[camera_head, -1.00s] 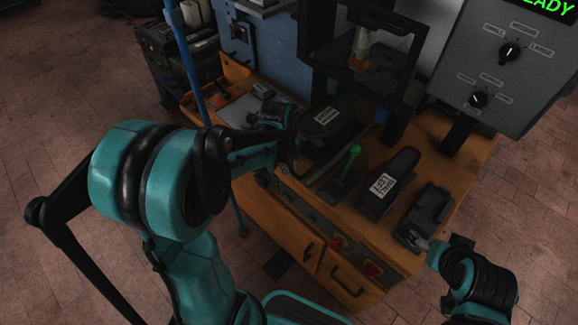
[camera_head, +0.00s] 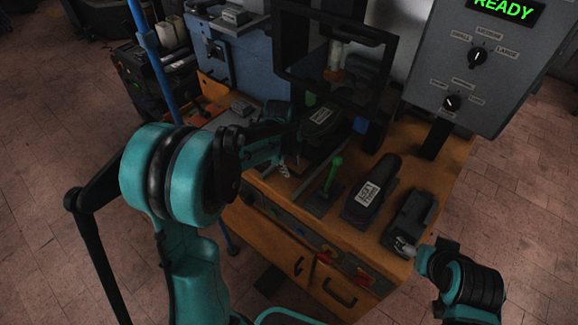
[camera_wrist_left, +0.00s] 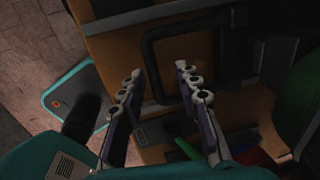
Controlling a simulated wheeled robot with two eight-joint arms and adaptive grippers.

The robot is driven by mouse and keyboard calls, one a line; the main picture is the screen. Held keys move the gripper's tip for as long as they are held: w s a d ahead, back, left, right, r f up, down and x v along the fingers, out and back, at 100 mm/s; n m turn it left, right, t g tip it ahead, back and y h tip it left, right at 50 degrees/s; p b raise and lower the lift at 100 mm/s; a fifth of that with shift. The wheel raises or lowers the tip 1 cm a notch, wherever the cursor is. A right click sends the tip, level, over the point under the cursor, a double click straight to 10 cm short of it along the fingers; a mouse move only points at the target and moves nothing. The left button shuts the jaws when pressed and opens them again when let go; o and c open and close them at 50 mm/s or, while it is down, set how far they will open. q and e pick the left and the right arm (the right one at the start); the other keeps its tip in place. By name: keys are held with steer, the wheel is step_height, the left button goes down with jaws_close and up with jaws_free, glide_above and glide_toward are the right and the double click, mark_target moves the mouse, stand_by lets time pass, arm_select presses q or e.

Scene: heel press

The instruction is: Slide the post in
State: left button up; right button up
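In the head view, the press (camera_head: 335,60) stands at the back of the wooden bench as a dark frame. A dark labelled form (camera_head: 322,117), perhaps on the post, sits low in front of it; my left arm partly covers this area. I cannot clearly make out the post itself. My left gripper (camera_head: 287,168) is at the bench's front left, beside that form. In the left wrist view its two fingers (camera_wrist_left: 158,74) are spread with nothing between them, near a black bent bar (camera_wrist_left: 150,55). My right gripper (camera_head: 404,246) is at the dark fixture on the right; its opening is unclear.
A green-knobbed lever (camera_head: 333,172), a black form with a white label (camera_head: 372,190) and a dark fixture (camera_head: 410,215) line the bench front. A control panel (camera_head: 475,70) reading READY stands behind right. A blue pole (camera_head: 150,60) rises at left.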

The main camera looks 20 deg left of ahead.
arm_select(q)
steer(key=shift+s, duration=0.1)
step_height(320, 180, up, 12)
steer(key=s, duration=0.2)
steer(key=shift+a, duration=0.35)
steer(key=shift+f, duration=0.1)
steer(key=s+d+n+t, duration=0.2)
steer(key=s+n, duration=0.7)
steer(key=n, duration=0.1)
steer(key=s+d+f+n+t, duration=0.1)
steer(key=s+d+n+t, duration=0.1)
steer(key=s+n, duration=0.7)
steer(key=n+t, duration=0.1)
steer(key=n, duration=0.1)
steer(key=shift+f+n+y, duration=0.3)
steer(key=shift+s, duration=0.1)
stand_by(0.6)
